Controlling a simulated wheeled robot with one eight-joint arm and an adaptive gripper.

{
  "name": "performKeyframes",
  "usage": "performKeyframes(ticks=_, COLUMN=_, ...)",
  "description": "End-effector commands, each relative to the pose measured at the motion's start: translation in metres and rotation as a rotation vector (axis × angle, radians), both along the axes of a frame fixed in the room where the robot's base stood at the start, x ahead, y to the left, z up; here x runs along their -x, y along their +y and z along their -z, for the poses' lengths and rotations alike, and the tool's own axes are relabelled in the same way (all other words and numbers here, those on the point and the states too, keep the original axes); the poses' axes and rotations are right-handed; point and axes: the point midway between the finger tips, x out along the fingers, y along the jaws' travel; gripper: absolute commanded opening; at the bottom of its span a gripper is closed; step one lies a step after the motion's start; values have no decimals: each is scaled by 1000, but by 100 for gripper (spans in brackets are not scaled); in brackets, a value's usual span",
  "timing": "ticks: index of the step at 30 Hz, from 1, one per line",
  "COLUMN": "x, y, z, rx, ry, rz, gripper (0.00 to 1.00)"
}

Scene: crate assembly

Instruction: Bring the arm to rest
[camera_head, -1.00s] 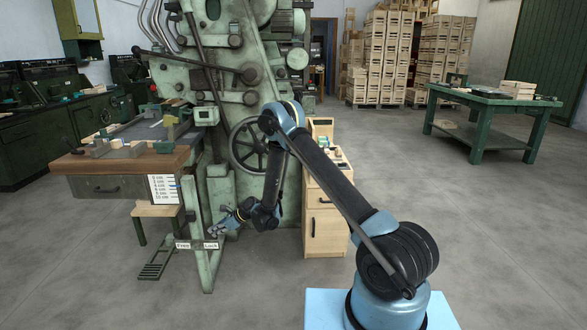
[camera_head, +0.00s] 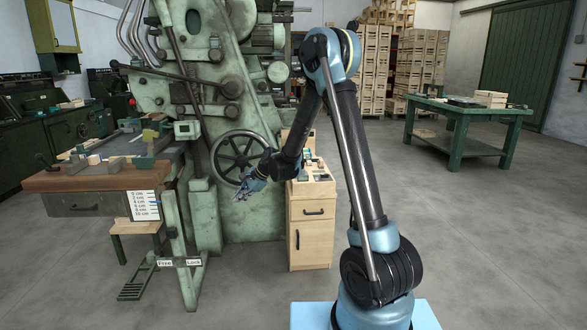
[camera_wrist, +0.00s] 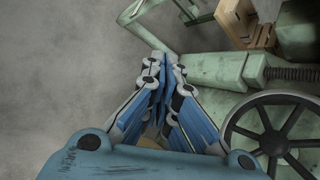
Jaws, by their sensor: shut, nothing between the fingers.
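My gripper (camera_head: 243,193) hangs in front of the green machine (camera_head: 235,110), just below and beside its spoked handwheel (camera_head: 236,158). In the wrist view my gripper's fingers (camera_wrist: 165,65) come together at the tips with nothing held between them. The handwheel also shows at the lower right of the wrist view (camera_wrist: 283,137). My arm is raised, its elbow high at the top middle of the head view, with the forearm folded down toward the machine.
A wooden cabinet (camera_head: 311,235) stands right of the machine, close to my forearm. A wood-topped workbench (camera_head: 95,180) is at the left. A green table (camera_head: 465,110) and stacked crates (camera_head: 420,55) stand farther back. The floor at the right is open.

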Motion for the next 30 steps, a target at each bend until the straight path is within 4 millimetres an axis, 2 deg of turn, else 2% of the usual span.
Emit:
performKeyframes(ticks=1, x=4, y=-14, z=-11, rx=18, ry=-19, rz=-12, gripper=0)
performKeyframes(ticks=6, x=19, y=-56, z=-39, rx=85, ry=-86, rz=-72, gripper=0)
performKeyframes(ticks=15, x=56, y=-129, z=-80, rx=207, ry=-187, rz=-183, gripper=0)
performKeyframes(ticks=22, x=93, y=-182, z=-102, rx=301, ry=-251, rz=-274, gripper=0)
performKeyframes(ticks=30, x=144, y=-241, z=-116, rx=411, ry=-308, rz=-386, gripper=0)
